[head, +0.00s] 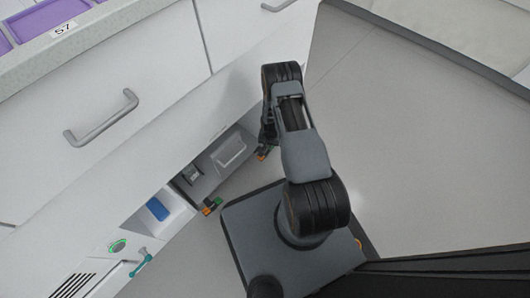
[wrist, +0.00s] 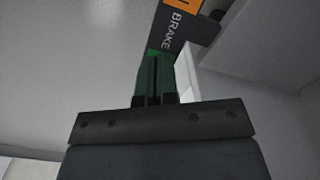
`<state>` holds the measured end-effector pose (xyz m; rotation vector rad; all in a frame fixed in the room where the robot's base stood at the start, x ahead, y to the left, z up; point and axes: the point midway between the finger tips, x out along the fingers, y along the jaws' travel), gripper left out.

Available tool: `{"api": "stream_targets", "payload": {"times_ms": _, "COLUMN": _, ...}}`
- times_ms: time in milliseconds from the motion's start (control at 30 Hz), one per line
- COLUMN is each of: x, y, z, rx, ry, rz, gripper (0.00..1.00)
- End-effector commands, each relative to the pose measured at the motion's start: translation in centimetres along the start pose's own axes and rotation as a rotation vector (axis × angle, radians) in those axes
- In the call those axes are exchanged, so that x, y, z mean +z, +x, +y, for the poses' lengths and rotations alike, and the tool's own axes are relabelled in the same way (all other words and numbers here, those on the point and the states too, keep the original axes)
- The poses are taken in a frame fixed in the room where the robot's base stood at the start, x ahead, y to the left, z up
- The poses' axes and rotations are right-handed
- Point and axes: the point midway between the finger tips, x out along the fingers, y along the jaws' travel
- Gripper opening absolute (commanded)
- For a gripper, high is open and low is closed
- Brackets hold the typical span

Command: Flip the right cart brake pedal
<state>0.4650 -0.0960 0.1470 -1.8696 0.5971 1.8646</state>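The arm hides most of the pedal in the head view.
A left pedal (head: 211,206) with orange and green ends is at the cart's foot. Low open compartments hold a blue item (head: 157,208) and a clear bin (head: 229,151). White drawers with a grey handle (head: 101,118) rise above. Grey floor (head: 420,130) is clear at right.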

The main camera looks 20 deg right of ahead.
Motion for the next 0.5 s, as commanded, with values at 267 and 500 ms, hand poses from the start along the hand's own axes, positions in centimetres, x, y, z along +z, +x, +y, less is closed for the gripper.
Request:
{"api": "stream_targets", "payload": {"times_ms": 267, "x": 0.17, "y": 0.60, "z": 0.02, "rx": 0.001, "ry": -0.001, "rz": -0.004, "gripper": 0.00}}
{"api": "stream_targets", "payload": {"times_ms": 500, "x": 0.15, "y": 0.95, "z": 0.03, "rx": 0.001, "ry": 0.000, "rz": -0.003, "gripper": 0.00}}
